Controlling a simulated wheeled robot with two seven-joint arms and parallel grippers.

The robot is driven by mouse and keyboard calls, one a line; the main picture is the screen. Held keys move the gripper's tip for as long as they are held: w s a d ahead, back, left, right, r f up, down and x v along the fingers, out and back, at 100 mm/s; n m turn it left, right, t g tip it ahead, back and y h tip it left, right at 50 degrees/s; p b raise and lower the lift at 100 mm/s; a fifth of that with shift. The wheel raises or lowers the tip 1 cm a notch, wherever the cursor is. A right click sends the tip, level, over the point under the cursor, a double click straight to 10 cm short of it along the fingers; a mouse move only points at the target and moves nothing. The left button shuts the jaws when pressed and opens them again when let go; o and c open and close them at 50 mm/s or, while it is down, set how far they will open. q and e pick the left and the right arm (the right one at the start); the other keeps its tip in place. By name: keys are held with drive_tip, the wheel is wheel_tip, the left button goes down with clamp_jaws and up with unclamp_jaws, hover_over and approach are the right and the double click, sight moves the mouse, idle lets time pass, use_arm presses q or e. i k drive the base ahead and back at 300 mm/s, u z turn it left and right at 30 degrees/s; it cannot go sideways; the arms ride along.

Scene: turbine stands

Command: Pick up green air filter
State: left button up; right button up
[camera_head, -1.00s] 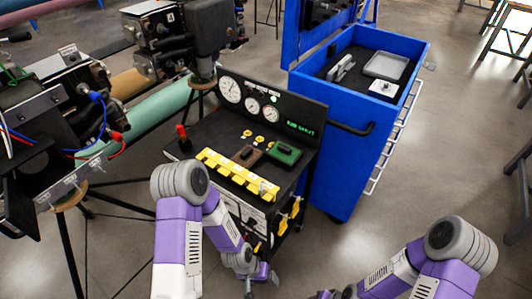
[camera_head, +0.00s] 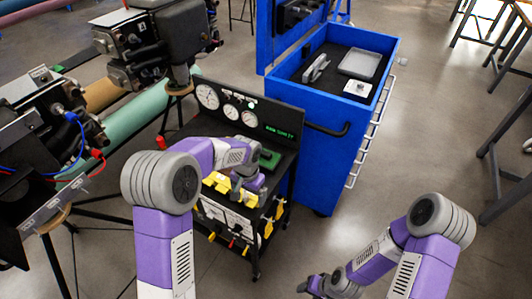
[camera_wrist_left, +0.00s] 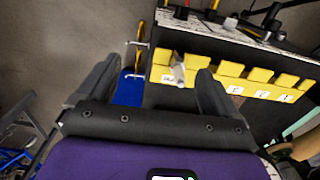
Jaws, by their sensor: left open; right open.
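The green air filter (camera_head: 269,158) is a flat green block with a dark top. It sits on the black console (camera_head: 287,117), partly covered by my left arm in the head view, and I do not see it in the left wrist view. My left gripper (camera_wrist_left: 155,75) is open and empty. In the head view it is over the front of the console, close to the yellow blocks (camera_head: 218,182) and nearer to me than the filter. My right gripper (camera_head: 313,285) is low at the bottom of the head view, open and well away from the console.
The yellow blocks line the console edge and also show between and beside the fingers in the left wrist view (camera_wrist_left: 230,68). A blue tool cart (camera_head: 325,165) stands right of the console. Turbine machinery (camera_head: 75,110) on stands is at left. Open floor lies at right.

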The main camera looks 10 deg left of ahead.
sight(269, 161)
drive_tip(key=i, duration=0.9)
